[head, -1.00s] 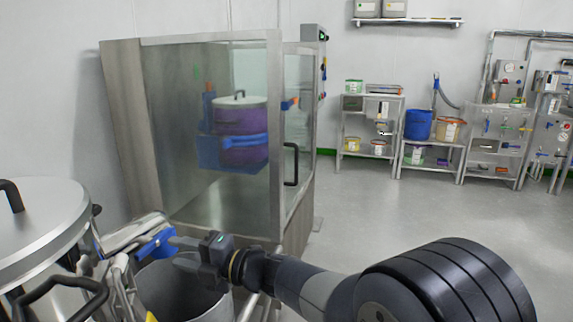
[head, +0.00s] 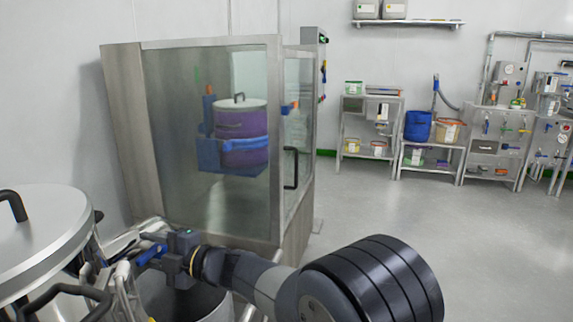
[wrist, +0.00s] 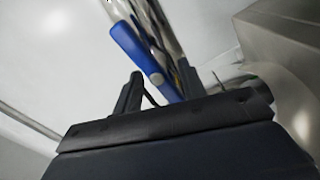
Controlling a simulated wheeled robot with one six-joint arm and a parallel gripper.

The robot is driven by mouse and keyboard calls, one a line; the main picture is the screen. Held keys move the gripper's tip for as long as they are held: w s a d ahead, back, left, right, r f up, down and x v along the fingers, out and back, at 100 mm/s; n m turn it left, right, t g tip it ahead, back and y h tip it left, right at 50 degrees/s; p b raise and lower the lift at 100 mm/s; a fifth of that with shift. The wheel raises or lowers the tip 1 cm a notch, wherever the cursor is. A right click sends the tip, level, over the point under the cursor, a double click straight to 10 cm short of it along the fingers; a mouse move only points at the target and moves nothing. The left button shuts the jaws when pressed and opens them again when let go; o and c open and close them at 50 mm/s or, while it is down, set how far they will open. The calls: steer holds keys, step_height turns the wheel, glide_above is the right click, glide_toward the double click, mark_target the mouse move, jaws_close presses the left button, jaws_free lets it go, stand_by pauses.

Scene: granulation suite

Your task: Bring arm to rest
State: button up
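My gripper (head: 164,258) is at the lower left of the head view, at the end of my dark grey arm (head: 262,280). In the wrist view its two fingers (wrist: 158,72) stand apart, with a gap between them. A blue handle-like piece (wrist: 140,48) shows beyond and partly between the fingertips. I cannot tell whether a finger touches it. In the head view this blue piece (head: 150,254) lies by the fingertips, among metal fittings. No grasped object is clear to see.
A lidded steel vessel (head: 40,225) stands close at left. A grey open bin (head: 205,300) is under my gripper. A glass-fronted steel cabinet (head: 190,140) with a purple drum (head: 242,125) stands behind. Benches (head: 400,175) line the back right; the floor (head: 400,230) before them is clear.

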steer(key=shift+r+m+p, duration=0.1)
steer(key=shift+m+p, duration=0.9)
steer(key=shift+m, duration=0.6)
steer(key=shift+w, duration=0.1)
